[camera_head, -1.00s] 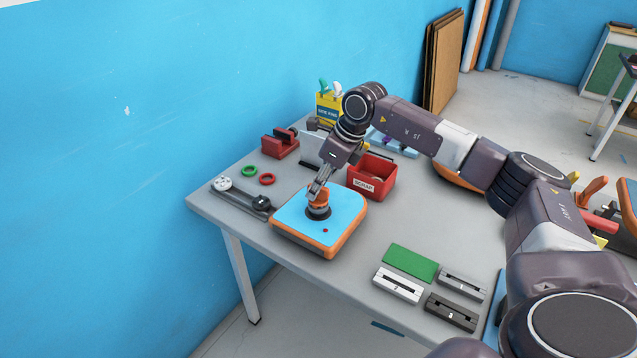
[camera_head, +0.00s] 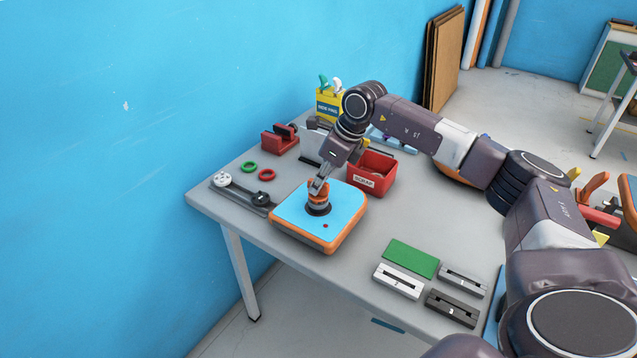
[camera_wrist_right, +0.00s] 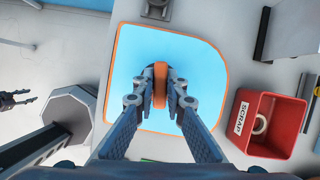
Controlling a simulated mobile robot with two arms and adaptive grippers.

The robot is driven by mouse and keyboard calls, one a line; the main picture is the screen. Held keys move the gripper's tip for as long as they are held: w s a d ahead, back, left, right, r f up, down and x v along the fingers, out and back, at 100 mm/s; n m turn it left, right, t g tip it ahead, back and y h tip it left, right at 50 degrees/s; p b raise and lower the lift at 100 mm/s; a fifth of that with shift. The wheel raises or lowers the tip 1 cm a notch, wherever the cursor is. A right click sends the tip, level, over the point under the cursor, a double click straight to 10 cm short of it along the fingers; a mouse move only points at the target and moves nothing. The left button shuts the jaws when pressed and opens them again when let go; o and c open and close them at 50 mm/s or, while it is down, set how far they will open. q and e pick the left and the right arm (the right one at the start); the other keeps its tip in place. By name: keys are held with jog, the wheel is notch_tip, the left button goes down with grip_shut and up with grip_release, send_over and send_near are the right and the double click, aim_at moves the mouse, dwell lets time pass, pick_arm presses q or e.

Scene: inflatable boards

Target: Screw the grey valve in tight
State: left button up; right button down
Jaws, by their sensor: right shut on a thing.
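The blue-topped inflatable board with orange sides (camera_head: 290,214) lies flat near the table's left end. A dark grey round valve (camera_head: 318,209) shows in its top, below an upright orange piece (camera_head: 317,196). My right gripper (camera_head: 319,184) points down over it and is shut on the orange piece. The thread and seating of the valve cannot be seen. My left gripper (camera_wrist_right: 28,97) shows small at the left edge of that view, empty, its fingers apart.
A red scrap bin (camera_head: 371,176) stands close behind the board. Slotted gauge blocks (camera_head: 398,282) and a green plate (camera_head: 411,259) lie at front right.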

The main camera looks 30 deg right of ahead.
aim_at(312, 179)
jog(key=shift+m+h, duration=0.3)
jog(key=shift+m, duration=0.7)
jog(key=shift+r+p, duration=1.7)
jog(key=shift+r, duration=0.85)
jog(key=s+a+n+g, duration=0.4)
jog(key=s+a+n, duration=0.5)
jog(key=n, duration=0.7)
jog(key=s+a+r+n+g+h, duration=0.1)
jog(key=s+a+n+g, duration=0.3)
jog(key=s+a+n, duration=0.5)
jog(key=s+n, duration=0.5)
jog(key=n, duration=0.1)
jog(key=shift+s+a+n+h, duration=0.15)
jog(key=shift+a+n+h, duration=0.15)
jog(key=shift+a+n, duration=0.1)
